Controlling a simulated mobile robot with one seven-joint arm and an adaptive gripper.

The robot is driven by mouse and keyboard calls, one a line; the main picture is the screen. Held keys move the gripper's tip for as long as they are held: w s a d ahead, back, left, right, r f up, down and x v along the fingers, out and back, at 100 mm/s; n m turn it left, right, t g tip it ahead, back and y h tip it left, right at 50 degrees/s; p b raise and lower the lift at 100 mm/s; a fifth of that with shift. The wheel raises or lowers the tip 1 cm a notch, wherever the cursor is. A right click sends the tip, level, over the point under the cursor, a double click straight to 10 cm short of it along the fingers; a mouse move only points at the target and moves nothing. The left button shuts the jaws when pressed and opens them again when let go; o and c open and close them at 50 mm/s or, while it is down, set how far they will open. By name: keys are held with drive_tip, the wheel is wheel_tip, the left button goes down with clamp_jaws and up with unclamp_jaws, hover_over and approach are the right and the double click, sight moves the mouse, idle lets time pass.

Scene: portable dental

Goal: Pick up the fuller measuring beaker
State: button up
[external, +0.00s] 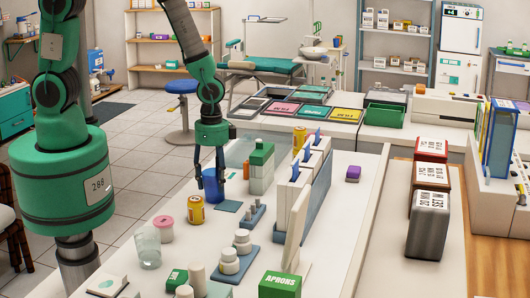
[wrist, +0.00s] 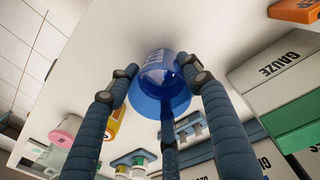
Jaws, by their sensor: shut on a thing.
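A blue, see-through measuring beaker (external: 211,187) is at the far left edge of the white counter, below my arm. My gripper (external: 221,183) is shut on it. In the wrist view the blue beaker (wrist: 160,82) is between the fingers, with pale markings on its side. I cannot tell whether its base touches the counter, and its fill level is not clear. A second, clear beaker (external: 148,247) stands upright nearer the camera on the counter, apart from my gripper; it looks pale inside.
Green-and-white gauze boxes (external: 261,168) stand to the right, near a file rack (external: 300,190). White jars (external: 236,253) are nearer. Counter at far right is clearer.

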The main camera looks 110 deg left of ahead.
sight(213, 170)
drive_tip(key=shift+r, duration=0.3)
drive_tip(key=shift+r+p, duration=0.4)
drive_tip(key=shift+r, duration=0.95)
drive_tip(key=shift+s+r, duration=0.15)
drive_tip(key=shift+r, duration=0.05)
drive_tip(key=s+d+r+p, duration=0.1)
drive_tip(key=s+d, duration=0.2)
drive_tip(key=s, duration=1.2)
drive_tip(key=shift+d+r, duration=0.15)
drive_tip(key=shift+d, duration=0.25)
drive_tip(key=shift+s, duration=0.1)
